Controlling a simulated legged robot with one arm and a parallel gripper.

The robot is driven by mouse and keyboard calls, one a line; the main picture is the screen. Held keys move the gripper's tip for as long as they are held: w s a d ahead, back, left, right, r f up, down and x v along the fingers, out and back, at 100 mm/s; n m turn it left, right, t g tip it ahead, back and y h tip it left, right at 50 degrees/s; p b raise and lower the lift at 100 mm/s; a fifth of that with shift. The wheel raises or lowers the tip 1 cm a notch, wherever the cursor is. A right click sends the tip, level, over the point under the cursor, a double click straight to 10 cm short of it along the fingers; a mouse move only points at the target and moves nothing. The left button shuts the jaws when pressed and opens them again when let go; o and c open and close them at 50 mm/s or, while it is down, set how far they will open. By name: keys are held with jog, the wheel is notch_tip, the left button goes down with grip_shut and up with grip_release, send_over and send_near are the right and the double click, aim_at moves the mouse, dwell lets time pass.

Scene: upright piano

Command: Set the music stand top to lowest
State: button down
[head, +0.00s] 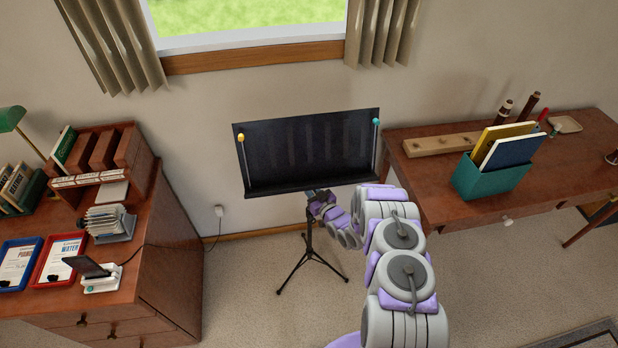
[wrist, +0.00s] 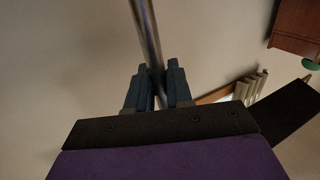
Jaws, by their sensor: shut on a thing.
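The black music stand top (head: 312,148) is a wide panel with a lower ledge, tilted slightly in the head view. A yellow knob shows at its left edge and a teal knob at its right edge. It sits on a thin pole above a black tripod base (head: 310,262) on the carpet. My gripper (head: 313,194) is just below the ledge, at the pole; my arm reaches in from the right. In the wrist view my gripper (wrist: 157,88) is shut on the shiny metal pole (wrist: 147,35), which passes between the dark fingers.
A wooden desk (head: 440,210) with a teal file box (head: 490,180) stands close on the right. A wooden cabinet (head: 165,245) with papers and a phone stand is on the left. The wall and window are behind. Carpet around the tripod is clear.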

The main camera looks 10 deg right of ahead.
jog(key=shift+f, duration=0.9)
jog(key=shift+s+f, duration=0.1)
jog(key=c, duration=1.2)
grip_release()
jog(key=shift+f, duration=0.1)
jog(key=shift+d, duration=0.1)
jog(key=p+v, duration=0.3)
jog(key=v, duration=1.4)
jog(key=shift+s+d+p, duration=0.1)
jog(key=shift+p, duration=0.2)
